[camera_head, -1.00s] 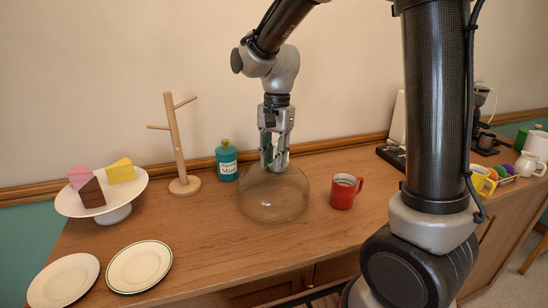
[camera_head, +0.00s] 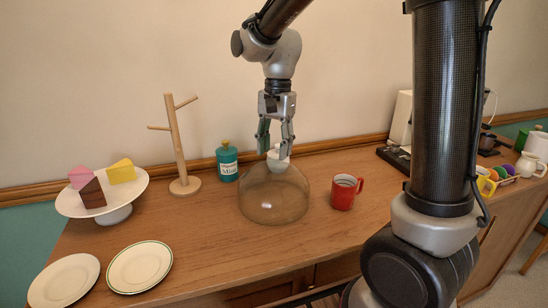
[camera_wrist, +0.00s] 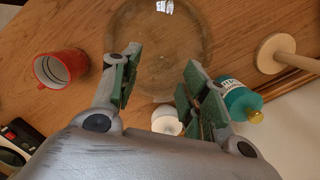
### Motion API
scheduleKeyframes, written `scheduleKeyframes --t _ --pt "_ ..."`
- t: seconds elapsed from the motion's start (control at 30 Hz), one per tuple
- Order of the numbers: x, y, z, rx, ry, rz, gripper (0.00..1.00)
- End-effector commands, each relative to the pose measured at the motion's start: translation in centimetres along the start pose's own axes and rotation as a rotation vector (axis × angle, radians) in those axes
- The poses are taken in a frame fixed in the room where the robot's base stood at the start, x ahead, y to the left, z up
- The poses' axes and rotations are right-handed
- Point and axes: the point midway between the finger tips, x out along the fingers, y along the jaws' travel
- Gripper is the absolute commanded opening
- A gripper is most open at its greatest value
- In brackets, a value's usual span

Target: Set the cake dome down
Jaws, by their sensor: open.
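The cake dome (camera_head: 273,198) is a clear, brownish-looking glass cover with a white knob (camera_head: 278,158) on top. It sits upright on the wooden top between the teal tin and the red mug. In the wrist view the dome (camera_wrist: 160,60) shows as a round clear shape, and its white knob (camera_wrist: 166,120) lies between the fingers. My gripper (camera_head: 275,150) is open above the dome, its fingers apart on either side of the knob at about the knob's height. In the wrist view my gripper (camera_wrist: 152,95) also shows its green-padded fingers spread, holding nothing.
A red mug (camera_head: 344,193) stands right of the dome. A teal tin (camera_head: 227,163) and a wooden mug tree (camera_head: 178,145) stand left. A white cake stand (camera_head: 112,208) with cake slices and two plates (camera_head: 139,267) are further left. Bare wood lies in front of the dome.

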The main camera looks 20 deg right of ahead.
Motion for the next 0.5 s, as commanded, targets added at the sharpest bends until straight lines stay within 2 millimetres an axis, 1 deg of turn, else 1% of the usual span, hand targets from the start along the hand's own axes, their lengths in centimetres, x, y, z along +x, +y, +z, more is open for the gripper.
scheduleKeyframes --t 0.03,0.1,0.23,0.33,0.5 --pt "-1.3 -0.1 -0.1 0.0 0.003 -0.005 0.45" --pt "-2.9 -0.1 -0.1 0.001 0.002 -0.005 0.45" --pt "-5.7 -0.1 -0.1 0.001 0.002 -0.005 0.45" --pt "-7.2 0.0 -0.1 0.0 0.001 -0.002 0.45" --pt "-8.5 0.0 0.0 0.0 0.001 -0.001 0.45"
